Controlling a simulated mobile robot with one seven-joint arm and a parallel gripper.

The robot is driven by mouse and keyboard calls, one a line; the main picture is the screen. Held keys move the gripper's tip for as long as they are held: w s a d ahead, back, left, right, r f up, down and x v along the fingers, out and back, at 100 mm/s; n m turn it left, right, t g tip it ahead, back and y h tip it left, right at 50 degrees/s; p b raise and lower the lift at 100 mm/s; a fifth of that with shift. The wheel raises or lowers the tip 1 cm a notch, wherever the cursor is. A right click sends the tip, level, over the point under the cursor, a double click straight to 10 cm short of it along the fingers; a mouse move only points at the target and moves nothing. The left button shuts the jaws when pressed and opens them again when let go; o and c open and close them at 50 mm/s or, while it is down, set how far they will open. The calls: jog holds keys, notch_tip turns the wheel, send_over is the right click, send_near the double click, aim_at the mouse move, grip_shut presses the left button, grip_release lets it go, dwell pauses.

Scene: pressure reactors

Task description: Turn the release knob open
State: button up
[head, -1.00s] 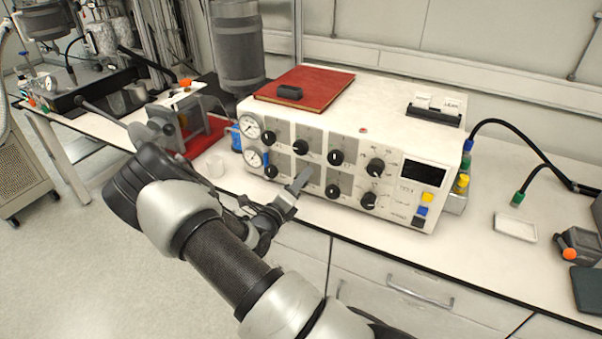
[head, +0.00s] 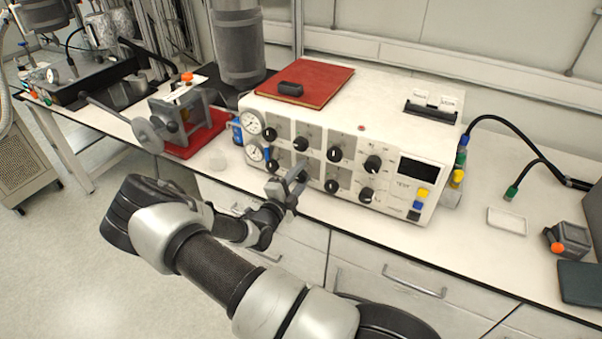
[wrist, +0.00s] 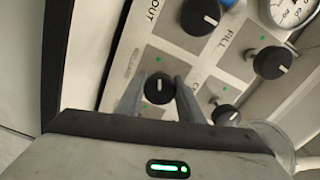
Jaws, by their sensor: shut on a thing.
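The white control box (head: 400,107) on the bench has two rows of black knobs on its front. My gripper (head: 290,180) is at the lower row, second column, and covers the knob there in the head view. In the wrist view my gripper (wrist: 158,88) has one finger on each side of a black knob (wrist: 159,89) and is shut on it. The knob's white pointer line runs roughly up and down in that picture, with a green dot just above.
Neighbouring knobs stand close by: one at the OUT label (wrist: 200,16), one by FILL (wrist: 271,62) and another at lower right (wrist: 225,115). A pressure gauge (wrist: 292,10) is at the corner. A red book (head: 310,86) lies on the box. Drawers (head: 390,295) are below the bench.

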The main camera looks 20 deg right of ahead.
jog(key=shift+n, duration=0.5)
jog(key=o, duration=1.1)
jog(key=shift+c, duration=0.2)
jog(key=v, duration=1.7)
jog(key=shift+s+a+b, duration=0.2)
jog(key=shift+b, duration=0.25)
